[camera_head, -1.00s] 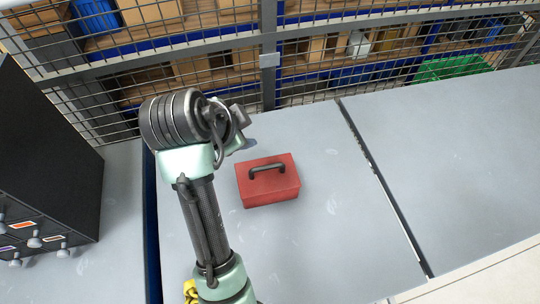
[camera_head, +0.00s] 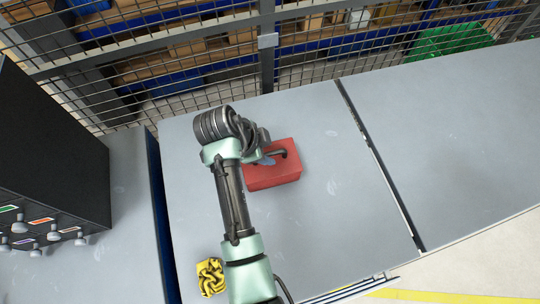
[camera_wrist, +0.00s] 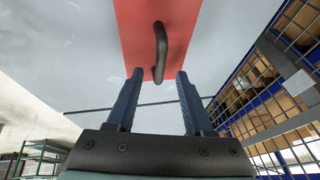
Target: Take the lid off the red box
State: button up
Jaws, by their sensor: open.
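The red box (camera_head: 272,176) sits on the grey table, its lid on and a black arched handle (camera_head: 282,153) on top. My arm partly covers its left side in the head view. My gripper (camera_wrist: 157,75) is open, its two dark blue fingers apart in the wrist view. The red box also shows there (camera_wrist: 135,30), above and beyond the fingertips. The black handle (camera_wrist: 160,50) stands between the lines of the two fingers. The handle's near end reaches about the level of the fingertips in the picture, and I cannot tell whether it is between them in depth.
A yellow coiled object (camera_head: 210,277) lies on the grey table (camera_head: 330,220) near my arm. A black cabinet with knobs (camera_head: 50,160) stands at the left. A wire mesh fence (camera_head: 190,70) runs behind. The table right of the box is clear.

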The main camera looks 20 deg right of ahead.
aim_at(285, 154)
jog(key=shift+x, duration=1.5)
grip_shut()
